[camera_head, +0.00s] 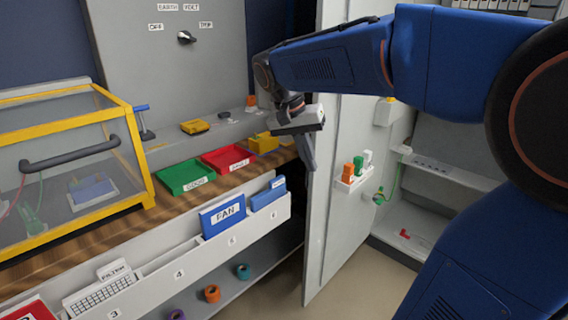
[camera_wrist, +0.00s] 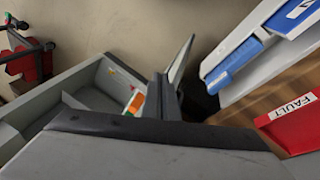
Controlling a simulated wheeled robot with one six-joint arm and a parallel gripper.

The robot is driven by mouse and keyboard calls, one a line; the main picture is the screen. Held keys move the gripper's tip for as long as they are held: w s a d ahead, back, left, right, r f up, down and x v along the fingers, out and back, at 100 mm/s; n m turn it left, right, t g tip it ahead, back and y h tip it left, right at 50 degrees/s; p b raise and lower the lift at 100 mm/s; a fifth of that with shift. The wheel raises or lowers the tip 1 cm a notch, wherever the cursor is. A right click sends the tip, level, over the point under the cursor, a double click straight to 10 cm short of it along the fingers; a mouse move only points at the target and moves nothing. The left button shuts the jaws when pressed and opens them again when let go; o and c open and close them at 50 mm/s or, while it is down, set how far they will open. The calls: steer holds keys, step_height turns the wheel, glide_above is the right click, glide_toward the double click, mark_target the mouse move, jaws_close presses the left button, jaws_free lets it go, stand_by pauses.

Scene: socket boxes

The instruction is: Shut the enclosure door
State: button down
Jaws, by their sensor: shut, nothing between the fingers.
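A tall grey door (camera_head: 345,220) stands open, with a bin of orange, green and white items (camera_head: 354,170) on the face toward me. An open grey cabinet interior (camera_head: 445,150) shows to its right. My gripper (camera_head: 309,152) is shut and empty, pointing down by the door's left edge, over the bench side; I cannot tell whether it touches the door. In the wrist view the shut fingers (camera_wrist: 166,97) show near a grey panel, with the bin's items (camera_wrist: 134,104) beside them. A clear, yellow-framed case (camera_head: 70,165) with a dark handle stands at left.
Bare floor (camera_head: 350,295) lies before the door.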

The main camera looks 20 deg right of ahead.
steer(key=w+r+m+g+h, duration=0.3)
steer(key=w+m, duration=0.3)
steer(key=w, duration=0.8)
steer(key=x, duration=1)
steer(key=shift+s+f, duration=0.2)
steer(key=shift+f, duration=0.1)
steer(key=shift+s+d, duration=0.1)
